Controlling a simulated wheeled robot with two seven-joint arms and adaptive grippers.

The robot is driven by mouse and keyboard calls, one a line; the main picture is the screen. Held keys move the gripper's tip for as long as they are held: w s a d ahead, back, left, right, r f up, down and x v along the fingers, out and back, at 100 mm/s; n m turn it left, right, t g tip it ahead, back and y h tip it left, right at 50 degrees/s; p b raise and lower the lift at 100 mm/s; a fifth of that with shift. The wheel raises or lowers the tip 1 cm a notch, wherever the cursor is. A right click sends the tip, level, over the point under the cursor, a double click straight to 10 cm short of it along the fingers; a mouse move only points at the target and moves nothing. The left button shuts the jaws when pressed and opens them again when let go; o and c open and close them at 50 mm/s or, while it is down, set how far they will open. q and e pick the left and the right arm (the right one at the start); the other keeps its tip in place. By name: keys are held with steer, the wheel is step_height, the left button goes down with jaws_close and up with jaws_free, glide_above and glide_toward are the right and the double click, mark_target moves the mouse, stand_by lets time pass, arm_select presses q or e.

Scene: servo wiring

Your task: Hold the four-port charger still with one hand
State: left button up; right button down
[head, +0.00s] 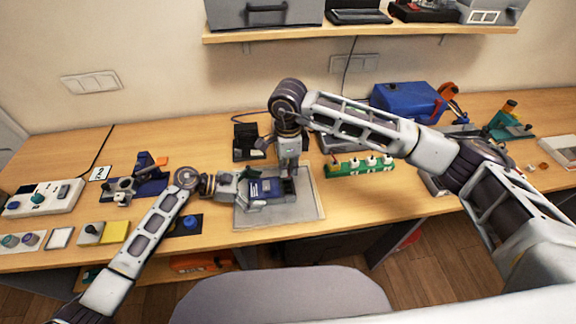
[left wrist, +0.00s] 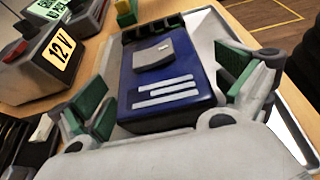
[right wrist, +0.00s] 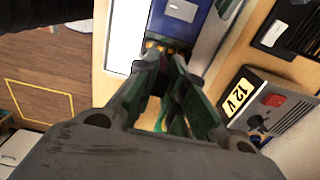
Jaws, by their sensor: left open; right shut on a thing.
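The charger is a blue box (head: 267,187) with a grey plate and pale stripes on top, lying on a grey tray (head: 280,218). It fills the middle of the left wrist view (left wrist: 135,84), its dark port row at the far end. My left gripper (head: 256,190) is open, with one green-padded finger on each side of the charger; a gap shows beside the right finger. My right gripper (head: 289,177) points down at the charger's port end. In the right wrist view its fingertips (right wrist: 160,72) are shut on a small part, mostly hidden, close to the yellowish ports.
A box labelled 12 V (left wrist: 55,50) stands beyond the tray, also in the right wrist view (right wrist: 245,100). A green strip with white sockets (head: 360,166) lies right of the tray. A blue-knobbed dark pad (head: 188,224) lies left. The tray's front area is bare.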

arm_select(q)
steer(key=shift+v, duration=5.8)
steer(key=shift+f, duration=0.1)
